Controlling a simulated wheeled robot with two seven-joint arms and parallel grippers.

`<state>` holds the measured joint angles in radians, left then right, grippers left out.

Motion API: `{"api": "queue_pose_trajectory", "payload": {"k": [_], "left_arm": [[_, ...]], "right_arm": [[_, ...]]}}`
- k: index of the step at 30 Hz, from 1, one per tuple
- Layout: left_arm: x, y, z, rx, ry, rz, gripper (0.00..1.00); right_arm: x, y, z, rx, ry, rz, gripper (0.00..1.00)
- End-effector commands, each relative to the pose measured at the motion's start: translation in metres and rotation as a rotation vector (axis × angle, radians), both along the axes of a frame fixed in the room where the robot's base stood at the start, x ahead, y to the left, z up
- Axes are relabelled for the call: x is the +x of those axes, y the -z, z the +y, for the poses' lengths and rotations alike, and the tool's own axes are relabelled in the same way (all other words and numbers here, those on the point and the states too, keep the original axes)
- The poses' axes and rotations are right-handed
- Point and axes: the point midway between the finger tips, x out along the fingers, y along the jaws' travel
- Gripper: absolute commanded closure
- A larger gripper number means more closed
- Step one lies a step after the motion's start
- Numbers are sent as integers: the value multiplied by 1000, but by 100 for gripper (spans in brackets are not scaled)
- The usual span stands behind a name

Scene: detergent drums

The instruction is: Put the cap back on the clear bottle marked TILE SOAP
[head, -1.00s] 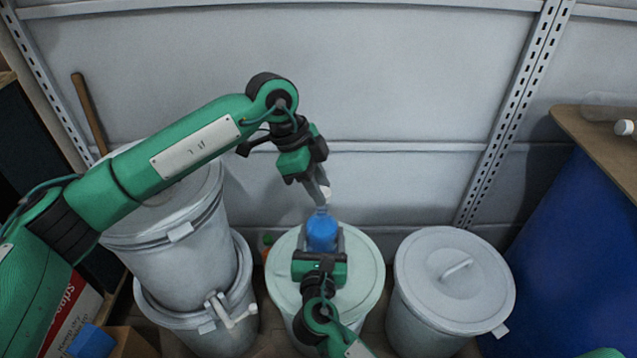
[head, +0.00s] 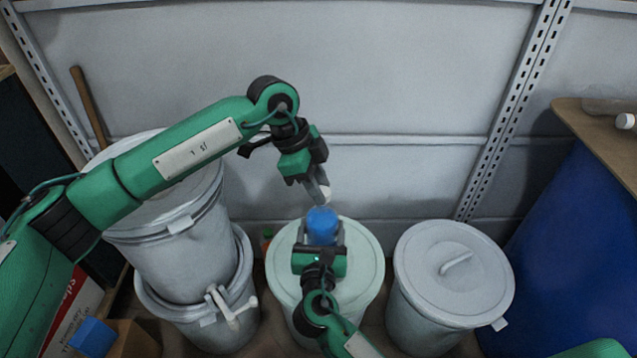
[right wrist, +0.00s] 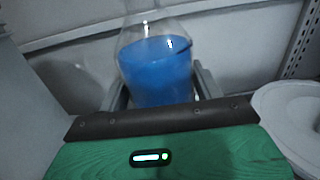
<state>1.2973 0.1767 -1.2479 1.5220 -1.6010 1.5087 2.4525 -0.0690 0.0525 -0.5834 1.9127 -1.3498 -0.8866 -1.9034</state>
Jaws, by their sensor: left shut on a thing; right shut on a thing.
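The clear bottle (head: 322,228) holds blue liquid and stands upright above the pale green drum lid in the head view. It also shows in the right wrist view (right wrist: 157,68), between the two fingers. Its marking cannot be read. My right gripper (head: 322,240) is shut on the bottle's body. My left gripper (head: 318,188) is shut on a small white thing, apparently the cap (head: 326,194), just above and beyond the bottle in the picture. The bottle's mouth is hard to make out, so I cannot tell the exact gap.
The pale green drum (head: 370,270) is under the bottle. A grey lidded drum (head: 430,285) stands to its right, stacked grey drums (head: 165,255) to its left. A blue drum (head: 570,250) carries a brown board (head: 590,130) with another clear bottle lying on it.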

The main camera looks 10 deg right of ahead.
Motion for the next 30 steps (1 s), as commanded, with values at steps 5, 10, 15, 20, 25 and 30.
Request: {"api": "queue_pose_trajectory", "payload": {"k": [5,10,15,20,25,30], "left_arm": [[0,4,0,0,0,1,91],[0,7,0,0,0,1,91],[0,11,0,0,0,1,91],[1,11,0,2,34,0,91],[2,11,-1,6,227,-1,91],[4,11,-3,7,484,-1,91]], "right_arm": [[0,0,0,0,0,1,75],[0,0,0,0,0,1,75],[0,0,0,0,0,1,75],[0,0,0,0,0,1,98],[0,0,0,0,0,1,98],[0,0,0,0,0,1,98]]}}
